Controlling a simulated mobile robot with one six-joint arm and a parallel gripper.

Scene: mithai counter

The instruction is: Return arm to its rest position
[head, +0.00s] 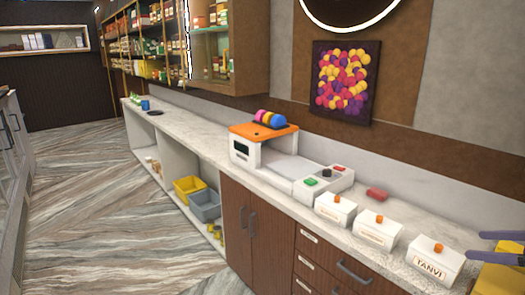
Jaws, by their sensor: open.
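My gripper (474,245) shows at the right edge of the head view, with a yellow body and two dark purple fingers. The fingers point left and stand apart, with nothing seen between them. They are close to the right side of a white box (432,268) with an orange knob, labelled TANVI, in this view. I cannot tell whether they touch it. The rest of my arm is outside the picture.
Two more white boxes (335,211) (377,231) with orange knobs line the counter (398,204). A white machine with an orange top (263,131) carries coloured rolls. Yellow (188,188) and grey (204,207) bins sit below. The left floor is clear.

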